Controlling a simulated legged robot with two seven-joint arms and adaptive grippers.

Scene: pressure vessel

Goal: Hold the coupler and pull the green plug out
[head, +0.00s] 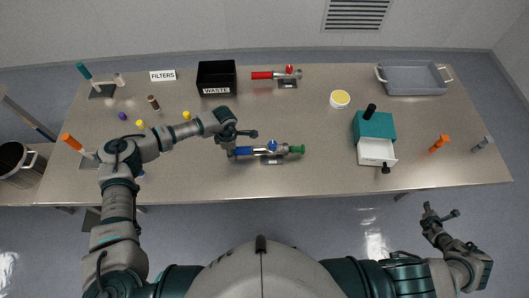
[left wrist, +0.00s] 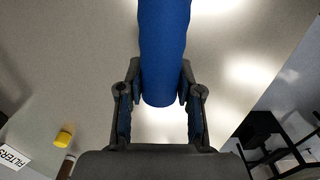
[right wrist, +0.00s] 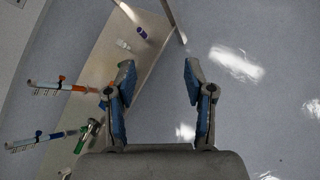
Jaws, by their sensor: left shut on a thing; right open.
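A blue cylindrical handle (head: 243,151) forms the left end of the coupler (head: 270,151), which sits in a small stand near the table's front edge. The coupler has a blue knob on top. The green plug (head: 297,149) sticks out at its right end. My left gripper (head: 240,142) is shut on the blue handle; the left wrist view shows the blue cylinder (left wrist: 163,50) between the fingers. My right gripper (head: 438,213) is open and empty, off the table's front edge at the right, far from the plug. It also shows in the right wrist view (right wrist: 158,85).
A similar red coupler (head: 270,75) stands behind. A black waste bin (head: 216,77), a yellow-topped tub (head: 340,99), a teal box with an open white drawer (head: 376,151) and a grey tray (head: 413,78) are on the table. The tabletop between the plug and the drawer is clear.

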